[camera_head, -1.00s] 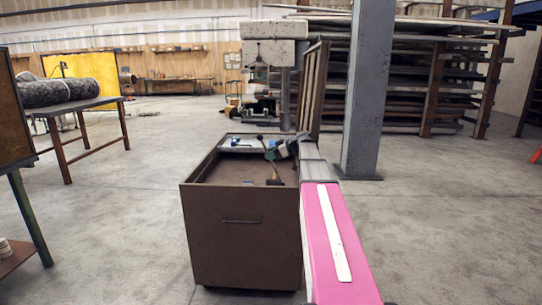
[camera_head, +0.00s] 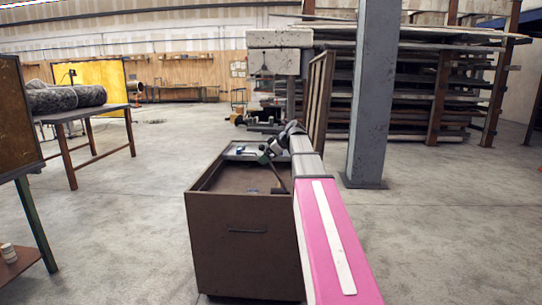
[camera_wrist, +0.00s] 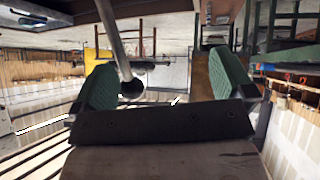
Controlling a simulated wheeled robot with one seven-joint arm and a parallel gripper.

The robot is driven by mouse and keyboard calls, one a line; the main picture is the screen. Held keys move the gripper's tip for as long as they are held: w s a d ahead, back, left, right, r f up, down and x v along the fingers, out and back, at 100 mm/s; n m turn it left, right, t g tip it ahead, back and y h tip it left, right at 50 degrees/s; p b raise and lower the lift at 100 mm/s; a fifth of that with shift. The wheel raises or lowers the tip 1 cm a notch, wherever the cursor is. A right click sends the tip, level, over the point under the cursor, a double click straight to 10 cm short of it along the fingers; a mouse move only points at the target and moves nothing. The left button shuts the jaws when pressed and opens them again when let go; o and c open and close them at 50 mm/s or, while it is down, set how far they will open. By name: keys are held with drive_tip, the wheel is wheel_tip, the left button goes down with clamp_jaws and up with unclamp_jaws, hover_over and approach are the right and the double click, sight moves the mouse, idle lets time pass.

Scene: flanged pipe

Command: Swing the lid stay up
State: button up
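The brown chest (camera_head: 246,262) stands open in front of me, with its slatted lid (camera_head: 320,100) upright at the back right. The lid stay (camera_head: 277,178) is a thin dark rod slanting up from the chest's right inner side towards my gripper (camera_head: 268,151). In the wrist view the stay (camera_wrist: 112,40) is a grey rod ending in a dark ball knob (camera_wrist: 131,89). The knob lies between the green-padded fingers of my gripper (camera_wrist: 162,72), nearer the left finger. The fingers are wide apart. I cannot tell whether the left pad touches the rod.
A small blue item (camera_head: 240,151) lies at the chest's far end, and another small blue item lies inside. A grey pillar (camera_head: 371,100) stands to the right. A table with dark rolls (camera_head: 65,98) stands at left. Open concrete floor surrounds the chest.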

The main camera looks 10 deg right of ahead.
drive_tip(key=a+r+y, duration=0.1)
drive_tip(key=s+a+r+y, duration=0.1)
drive_tip(key=a+r, duration=0.1)
drive_tip(key=a+r+y, duration=0.1)
drive_tip(key=a+r, duration=0.1)
drive_tip(key=shift+s+a+r+n+y, duration=0.15)
drive_tip(key=shift+s+r+n+y, duration=0.1)
drive_tip(key=shift+s+n+y, duration=0.05)
drive_tip(key=c, duration=0.5)
drive_tip(key=shift+s+a+r, duration=0.1)
drive_tip(key=shift+a+r, duration=0.05)
drive_tip(key=shift+a, duration=0.3)
drive_tip(key=c, duration=0.3)
